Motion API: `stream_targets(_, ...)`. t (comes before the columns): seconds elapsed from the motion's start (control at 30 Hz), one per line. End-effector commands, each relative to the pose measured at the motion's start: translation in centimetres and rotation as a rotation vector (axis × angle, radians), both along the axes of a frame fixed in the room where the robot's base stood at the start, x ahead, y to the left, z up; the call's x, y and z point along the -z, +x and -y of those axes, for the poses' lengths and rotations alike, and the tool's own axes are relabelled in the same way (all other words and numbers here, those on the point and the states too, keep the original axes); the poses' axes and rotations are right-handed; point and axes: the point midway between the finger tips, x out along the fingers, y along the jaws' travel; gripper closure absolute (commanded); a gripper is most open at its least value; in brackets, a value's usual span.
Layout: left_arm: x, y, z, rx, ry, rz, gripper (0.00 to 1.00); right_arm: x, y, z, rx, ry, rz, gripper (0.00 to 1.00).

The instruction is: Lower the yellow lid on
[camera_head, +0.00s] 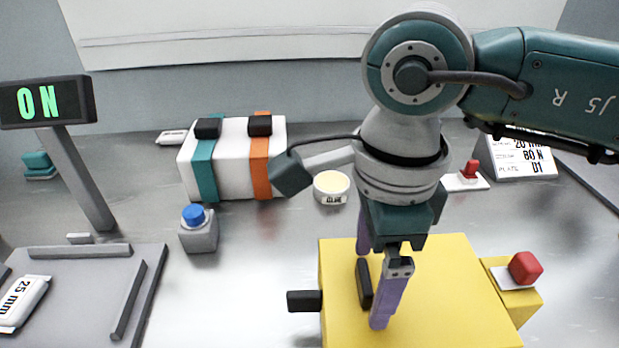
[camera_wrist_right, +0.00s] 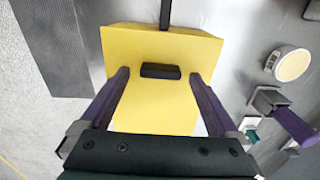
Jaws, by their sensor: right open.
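The yellow lid (camera_head: 450,290) is a flat yellow slab at the front, with a black grip bar (camera_head: 364,285) on top; both show in the right wrist view, the lid (camera_wrist_right: 155,115) and the bar (camera_wrist_right: 160,71). My right gripper (camera_head: 376,287) points down over the lid, open. Its two purple fingers stand on either side of the bar, with a gap at each side in the right wrist view. I cannot tell how the lid sits on what is below it. My left gripper is not in view.
A black stub (camera_head: 304,301) sticks out left of the lid. A red button (camera_head: 525,268) stands at its right. A blue button (camera_head: 197,222), a pale cup (camera_head: 332,188), a strapped white box (camera_head: 230,165) and an "ON" sign (camera_head: 45,102) stand around.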

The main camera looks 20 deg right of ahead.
Motion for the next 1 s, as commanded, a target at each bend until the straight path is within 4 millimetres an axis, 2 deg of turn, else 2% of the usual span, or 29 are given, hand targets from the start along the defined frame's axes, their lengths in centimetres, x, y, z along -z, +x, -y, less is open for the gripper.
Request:
stream_targets(0.17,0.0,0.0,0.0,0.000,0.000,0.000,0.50,-0.2,0.0,0.0,0.000,0.000,0.000,0.04)
stream_targets(0.27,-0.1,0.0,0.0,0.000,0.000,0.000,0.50,-1.2,0.1,0.0,0.001,0.002,0.002,0.04)
stream_targets(0.5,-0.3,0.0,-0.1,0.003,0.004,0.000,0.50,-6.0,0.1,0.0,-0.001,0.001,0.006,0.04)
stream_targets(0.7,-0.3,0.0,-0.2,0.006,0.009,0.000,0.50,-9.0,0.1,0.0,0.000,0.001,0.003,0.04)
stream_targets(0.83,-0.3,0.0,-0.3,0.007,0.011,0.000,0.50,-9.9,0.0,0.0,0.001,0.001,0.001,0.04)
stream_targets(1.0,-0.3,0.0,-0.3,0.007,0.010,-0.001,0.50,-10.0,0.0,0.0,0.001,0.000,0.000,0.04)
